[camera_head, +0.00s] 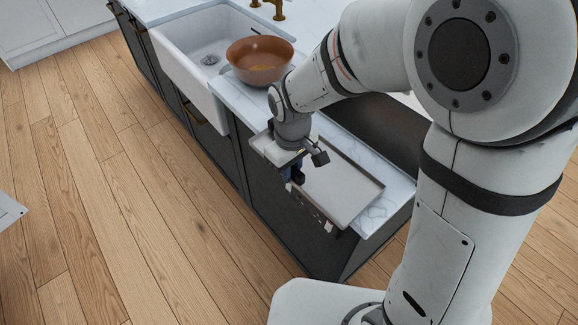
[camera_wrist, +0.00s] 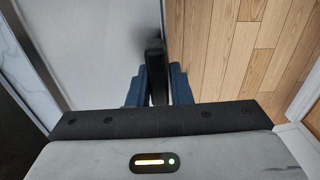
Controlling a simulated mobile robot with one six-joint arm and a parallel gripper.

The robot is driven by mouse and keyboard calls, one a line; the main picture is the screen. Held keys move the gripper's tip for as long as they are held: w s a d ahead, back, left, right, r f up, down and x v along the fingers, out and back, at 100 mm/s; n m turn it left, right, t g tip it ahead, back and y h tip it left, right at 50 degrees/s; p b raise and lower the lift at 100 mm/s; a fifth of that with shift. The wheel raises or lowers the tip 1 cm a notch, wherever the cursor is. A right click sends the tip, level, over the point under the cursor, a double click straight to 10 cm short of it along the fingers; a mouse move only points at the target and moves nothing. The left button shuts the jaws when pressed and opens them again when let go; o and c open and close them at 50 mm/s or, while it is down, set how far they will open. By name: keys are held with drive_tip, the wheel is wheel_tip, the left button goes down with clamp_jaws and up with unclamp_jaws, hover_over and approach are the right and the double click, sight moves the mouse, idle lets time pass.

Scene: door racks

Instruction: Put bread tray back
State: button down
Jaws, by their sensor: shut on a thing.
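The bread tray (camera_head: 338,188) is a light grey, shallow rectangular tray with a raised rim. In the head view it lies roughly flat at the front edge of the counter, over a dark cabinet front; I cannot tell whether it touches the counter. My gripper (camera_head: 294,174) is shut on its near left long edge. In the wrist view, the blue fingers of my gripper (camera_wrist: 158,92) close around a dark upright part between them. The tray's pale surface (camera_wrist: 105,45) stretches to the left there. The gripped edge is partly hidden by the fingers.
A brown bowl (camera_head: 260,62) stands on the marble counter (camera_head: 232,97) beside the white sink (camera_head: 185,62). A dark recess (camera_head: 375,125) lies behind the tray, partly hidden by my arm. The wooden floor (camera_head: 110,190) in front of the cabinets is mostly clear.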

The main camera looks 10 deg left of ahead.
drive_tip(key=shift+f, duration=0.15)
drive_tip(key=c, duration=1.3)
unclamp_jaws()
